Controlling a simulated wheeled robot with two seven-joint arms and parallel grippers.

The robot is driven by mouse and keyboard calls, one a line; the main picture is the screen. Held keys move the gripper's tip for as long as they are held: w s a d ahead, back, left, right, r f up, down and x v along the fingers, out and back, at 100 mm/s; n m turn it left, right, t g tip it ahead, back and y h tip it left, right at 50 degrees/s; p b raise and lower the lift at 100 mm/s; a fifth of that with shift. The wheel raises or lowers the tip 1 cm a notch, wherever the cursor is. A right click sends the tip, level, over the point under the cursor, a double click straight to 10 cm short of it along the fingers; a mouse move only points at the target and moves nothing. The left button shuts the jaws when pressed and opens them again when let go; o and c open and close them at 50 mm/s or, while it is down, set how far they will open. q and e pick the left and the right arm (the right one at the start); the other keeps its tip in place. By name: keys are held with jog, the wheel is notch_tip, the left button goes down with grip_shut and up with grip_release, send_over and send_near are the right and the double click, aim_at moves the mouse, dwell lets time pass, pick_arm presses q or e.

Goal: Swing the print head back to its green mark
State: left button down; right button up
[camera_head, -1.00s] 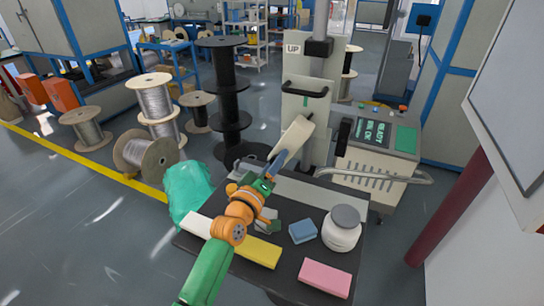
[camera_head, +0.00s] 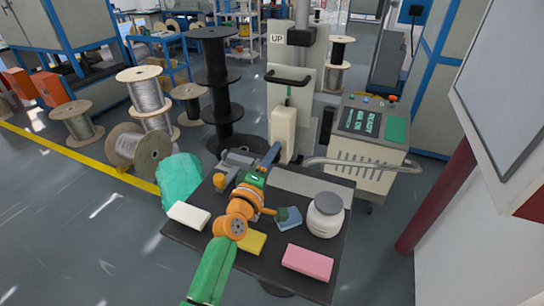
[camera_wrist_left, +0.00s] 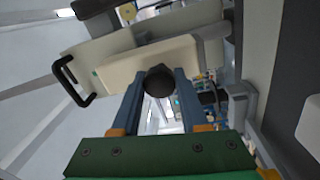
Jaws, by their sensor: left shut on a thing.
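The cream print head (camera_head: 283,133) hangs on the tall cream column plate and now stands nearly upright. A thin green mark (camera_head: 289,92) on the plate sits just above its top, about in line with it. My left gripper (camera_head: 273,155) is at the lower end of the head. In the left wrist view its two blue fingers (camera_wrist_left: 159,90) are shut on the dark round knob (camera_wrist_left: 159,78) of the print head (camera_wrist_left: 125,66). The contact faces are partly hidden. My right gripper is in neither view.
A black table (camera_head: 178,232) holds a white block (camera_head: 188,215), yellow block (camera_head: 252,242), pink block (camera_head: 307,262), blue block (camera_head: 290,219) and white jar (camera_head: 325,215). A control console (camera_head: 372,135) stands right. A black handle (camera_head: 288,77) juts from the plate above the head.

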pick_arm(q)
jog(key=shift+r, duration=0.2)
jog(key=c, duration=0.6)
grip_release()
jog(key=shift+o, duration=0.8)
jog(key=shift+w+d+f, duration=0.15)
jog(key=shift+d, duration=0.05)
jog(key=shift+a, duration=0.1)
jog(key=v, duration=0.7)
jog(key=shift+f, duration=0.1)
